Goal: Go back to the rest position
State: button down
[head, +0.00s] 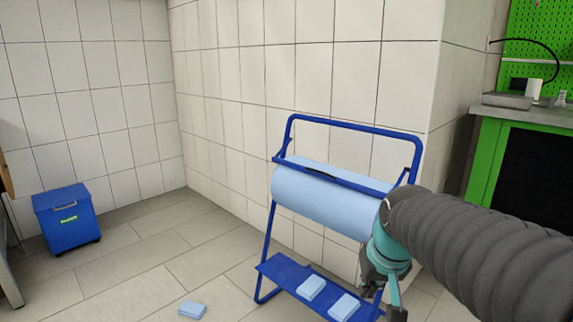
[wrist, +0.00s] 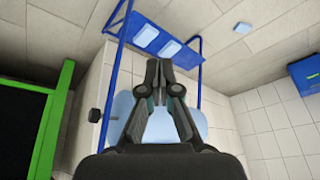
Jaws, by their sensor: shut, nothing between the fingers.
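My gripper (wrist: 158,72) is shut and empty in the wrist view. In the head view my gripper (head: 386,296) hangs at the lower right, in front of the right side of a blue stand (head: 358,129). The stand holds a big light blue paper roll (head: 322,200). The roll shows partly behind my gripper in the wrist view (wrist: 195,121). My arm hides part of the stand's right side and the roll's right end in the head view.
Two light blue folded cloths (head: 311,288) (head: 344,306) lie on the stand's lower shelf (head: 277,268). Another cloth (head: 192,310) lies on the floor. A blue bin (head: 66,220) stands at the left wall. A green-framed bench (head: 488,150) is at the right. Floor between bin and stand is mostly clear.

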jog(key=s+r+t+p, duration=0.1)
jog(key=s+p, duration=0.2)
jog(key=s, duration=1)
jog(key=shift+s+d+r+h, duration=0.2)
jog(key=shift+s+r+h, duration=0.05)
jog(key=shift+s+h, duration=0.1)
jog(key=shift+a, duration=0.1)
